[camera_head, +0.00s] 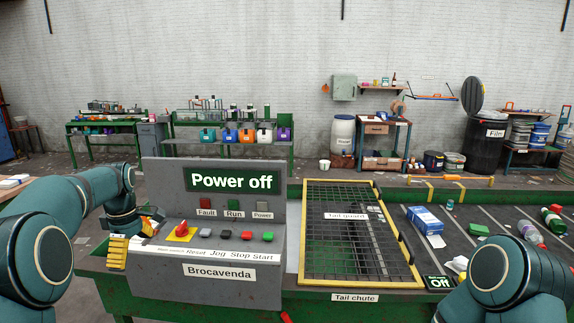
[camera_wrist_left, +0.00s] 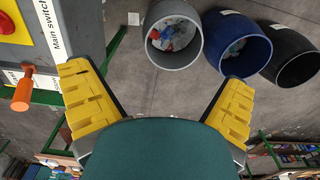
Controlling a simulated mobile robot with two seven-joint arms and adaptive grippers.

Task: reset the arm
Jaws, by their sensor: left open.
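My left arm (camera_head: 75,205) reaches in from the left, bent, beside the grey control panel (camera_head: 225,293). My left gripper (camera_head: 118,250) hangs beside the panel's left end; only part of it shows there. In the left wrist view its yellow-padded fingers (camera_wrist_left: 158,75) are spread wide with nothing between them. An orange handle (camera_wrist_left: 22,95) at the panel's edge, near the "Main switch" label (camera_wrist_left: 52,25), is close to one finger but apart from it. My right arm (camera_head: 505,280) shows at the lower right; its gripper is out of view.
The panel's display (camera_head: 232,181) reads "Power off". A red knob (camera_head: 182,228) sits on a yellow plate. A yellow-framed tail guard (camera_head: 345,240) lies right of the panel, beside a belt with a blue box (camera_head: 425,219). Several round bins, including a grey one (camera_wrist_left: 174,62), stand on the floor.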

